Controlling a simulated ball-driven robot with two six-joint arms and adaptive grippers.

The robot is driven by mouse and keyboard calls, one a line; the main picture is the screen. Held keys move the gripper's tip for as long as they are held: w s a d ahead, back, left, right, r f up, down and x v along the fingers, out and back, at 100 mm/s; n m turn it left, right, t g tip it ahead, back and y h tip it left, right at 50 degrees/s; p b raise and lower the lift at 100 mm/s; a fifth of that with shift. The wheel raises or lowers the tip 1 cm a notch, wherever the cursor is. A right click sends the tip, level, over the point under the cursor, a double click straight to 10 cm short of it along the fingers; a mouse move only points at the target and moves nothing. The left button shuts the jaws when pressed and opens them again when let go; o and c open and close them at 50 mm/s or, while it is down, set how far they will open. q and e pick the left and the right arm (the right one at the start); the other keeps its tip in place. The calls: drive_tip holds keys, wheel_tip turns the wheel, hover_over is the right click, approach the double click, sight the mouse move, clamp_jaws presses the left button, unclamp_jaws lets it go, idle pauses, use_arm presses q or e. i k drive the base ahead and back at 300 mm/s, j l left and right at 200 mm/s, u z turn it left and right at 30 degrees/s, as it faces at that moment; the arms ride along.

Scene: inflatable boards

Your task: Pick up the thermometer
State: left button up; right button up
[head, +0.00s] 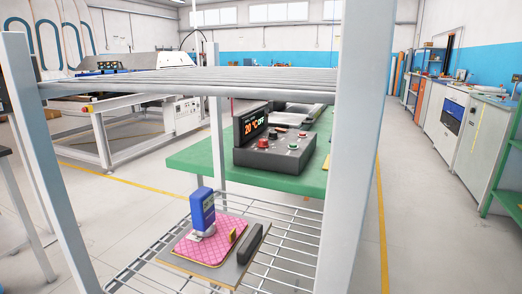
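A blue handheld device with a dark display and a pale grey lower part (203,212) stands upright on a pink quilted pad on the wire shelf. It looks like the thermometer, but I cannot tell for sure. Neither of my grippers is in view.
The wire shelf (290,246) sits between a left post (45,160) and a right post (350,150), under an upper shelf (190,82). Behind is a green table (195,160) with a control box (275,158) reading 20 °C OFF. The floor at right is clear.

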sight(201, 201)
drive_tip(key=k+l+u, duration=0.25)
drive_tip(key=l+u, duration=0.15)
drive_tip(key=k+l+u, duration=0.35)
drive_tip(key=l, duration=0.1)
